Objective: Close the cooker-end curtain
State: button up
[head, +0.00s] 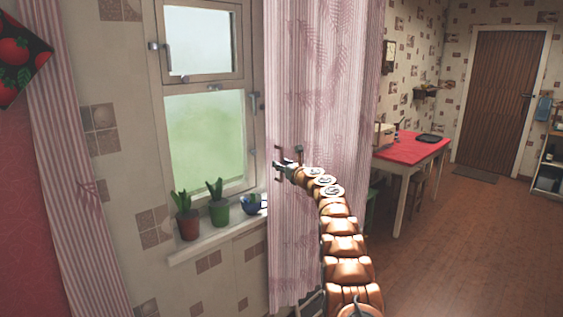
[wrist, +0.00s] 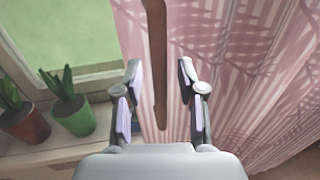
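A pink striped curtain (head: 315,90) hangs at the right side of the window, and a narrower matching curtain (head: 75,175) hangs at its left side. No cooker shows, so I cannot tell which end is the cooker end. My gripper (head: 287,164) is at the right curtain's window-side edge, about level with the lower pane. In the wrist view my gripper (wrist: 158,78) is open, its fingers spread before the same curtain (wrist: 235,60). A thin brown upright strip (wrist: 157,60), like a pull rod, runs between the fingers, with gaps visible on both sides.
The window (head: 205,130) is bare between the curtains. Its sill (head: 200,243) holds a red plant pot (head: 188,226), a green pot (head: 219,213) and a blue bowl (head: 250,206). A red-topped table (head: 410,152) stands beyond. Floor is clear at right.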

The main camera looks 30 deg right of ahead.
jog(key=shift+c, duration=0.2)
grip_shut()
dwell(0.3)
dwell(0.3)
